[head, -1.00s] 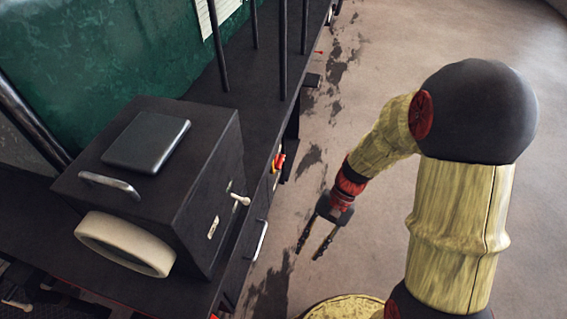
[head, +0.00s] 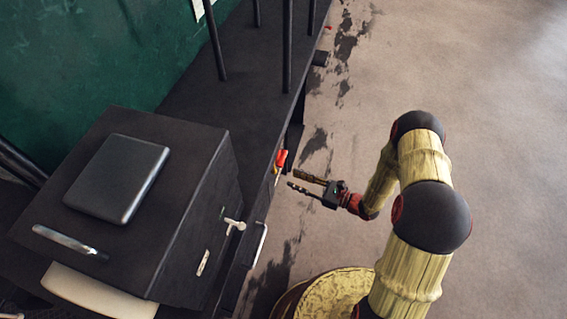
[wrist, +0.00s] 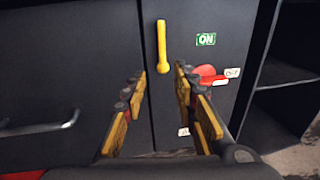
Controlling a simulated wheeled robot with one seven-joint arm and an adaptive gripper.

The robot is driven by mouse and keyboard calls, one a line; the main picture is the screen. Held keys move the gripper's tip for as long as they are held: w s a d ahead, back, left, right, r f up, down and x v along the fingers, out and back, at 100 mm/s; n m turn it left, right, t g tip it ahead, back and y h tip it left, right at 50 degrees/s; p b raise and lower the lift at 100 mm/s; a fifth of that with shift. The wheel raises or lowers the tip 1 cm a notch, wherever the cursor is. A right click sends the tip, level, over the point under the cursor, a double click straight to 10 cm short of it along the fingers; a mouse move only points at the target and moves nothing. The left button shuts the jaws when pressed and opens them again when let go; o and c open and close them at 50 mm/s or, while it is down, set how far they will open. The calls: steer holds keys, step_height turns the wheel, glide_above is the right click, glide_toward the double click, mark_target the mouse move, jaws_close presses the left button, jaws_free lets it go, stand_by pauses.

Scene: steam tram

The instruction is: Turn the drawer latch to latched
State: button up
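My gripper (head: 294,179) is open and empty, its fingers pointing left at the front of the dark bench. In the wrist view my gripper (wrist: 161,75) has its fingers spread on either side of a dark panel. In the head view the red and yellow parts (head: 280,161) are close to the fingertips. I cannot tell for certain which is the drawer latch.
A grey bar handle (wrist: 40,125) on a dark front is at left in the wrist view. A green ON label (wrist: 206,39) is above the knob. A black box (head: 180,180) with a pale T-handle (head: 235,224) stands on the bench. Floor (head: 450,80) at right is clear.

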mark_target(273, 166)
steer(key=b+x, duration=0.2)
steer(key=x, duration=0.6)
steer(key=shift+d+r, duration=0.15)
steer(key=shift+r, duration=0.45)
steer(key=shift+w, duration=0.15)
steer(key=shift+c, duration=0.9)
jaws_close()
